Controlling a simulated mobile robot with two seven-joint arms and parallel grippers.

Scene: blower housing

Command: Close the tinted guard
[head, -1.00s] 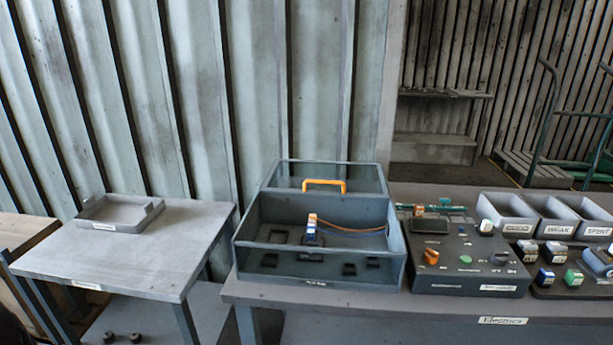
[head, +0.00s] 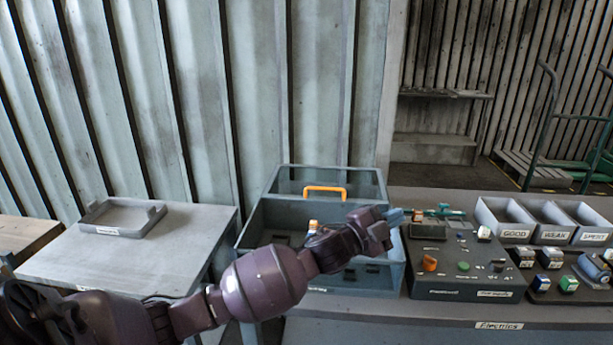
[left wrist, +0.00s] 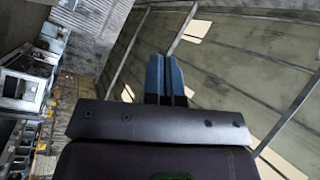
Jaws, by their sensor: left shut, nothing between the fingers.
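The tinted guard (head: 360,184) is a see-through grey lid with an orange handle (head: 324,190). It stands raised at the back of an open grey box, the blower housing (head: 262,218). An orange-and-white part (head: 312,226) shows inside the housing. My left arm reaches across the front of the housing and hides much of its inside. My left gripper (head: 397,215) is shut and empty, above the housing's right edge, to the right of and nearer than the handle. Its blue fingers (left wrist: 164,78) are together in the left wrist view. My right gripper is not in view.
A control panel (head: 462,262) with knobs stands right of the housing. Beyond it are bins labelled GOOD (head: 506,216), WEAK and SPENT, with small blocks in front. A side table (head: 120,262) with a shallow tray (head: 122,219) stands at the left.

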